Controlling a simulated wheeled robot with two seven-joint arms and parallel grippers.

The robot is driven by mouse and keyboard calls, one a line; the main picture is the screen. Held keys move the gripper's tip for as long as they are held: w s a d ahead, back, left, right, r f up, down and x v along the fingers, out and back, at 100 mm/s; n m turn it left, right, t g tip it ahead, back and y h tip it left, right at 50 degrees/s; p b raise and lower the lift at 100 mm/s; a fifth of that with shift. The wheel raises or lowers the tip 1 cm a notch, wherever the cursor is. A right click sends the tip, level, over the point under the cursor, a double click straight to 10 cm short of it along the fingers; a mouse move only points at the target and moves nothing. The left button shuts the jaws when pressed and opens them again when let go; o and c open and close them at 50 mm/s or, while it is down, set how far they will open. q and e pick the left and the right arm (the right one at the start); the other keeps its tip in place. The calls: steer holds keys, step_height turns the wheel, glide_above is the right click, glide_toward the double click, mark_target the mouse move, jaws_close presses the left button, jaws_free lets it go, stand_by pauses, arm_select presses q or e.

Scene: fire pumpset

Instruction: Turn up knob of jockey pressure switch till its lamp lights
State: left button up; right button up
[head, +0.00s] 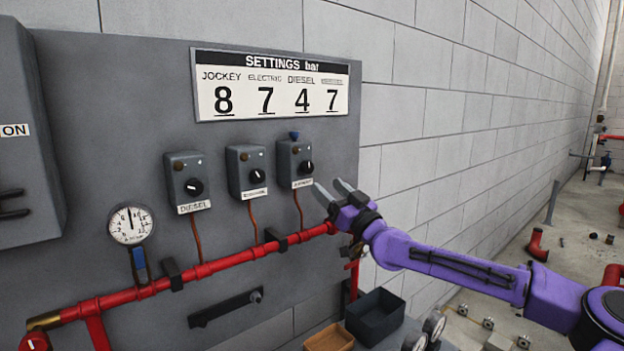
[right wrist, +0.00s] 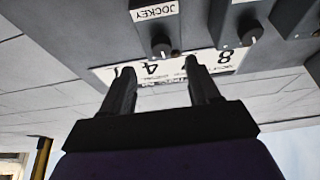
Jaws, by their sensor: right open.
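The jockey pressure switch (head: 294,164) is the rightmost of three grey boxes on the panel. Its black knob (head: 305,168) has a white pointer mark. A small brownish lamp (head: 295,150) above the knob looks unlit. In the right wrist view, which is upside down, the JOCKEY label (right wrist: 155,12) and the knob (right wrist: 161,48) show just beyond the fingertips. My right gripper (head: 330,188) is open and empty, just right of and slightly below the switch, apart from the knob. It also shows in the right wrist view (right wrist: 160,68). My left gripper is out of view.
The diesel switch (head: 186,180) and a middle switch (head: 247,170) stand left of it. A settings board (head: 272,86) above reads jockey 8. A red pipe (head: 215,265) and a gauge (head: 131,224) are below. A dark bin (head: 375,316) stands under my right arm.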

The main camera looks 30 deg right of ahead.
mark_target(309, 170)
steer(key=x, duration=0.6)
steer(key=shift+w+a+r, duration=0.1)
steer(key=shift+r, duration=0.05)
steer(key=shift+w+r+p, duration=0.1)
steer(key=shift+w+p, duration=0.3)
steer(key=shift+w, duration=0.25)
steer(key=shift+s, duration=0.1)
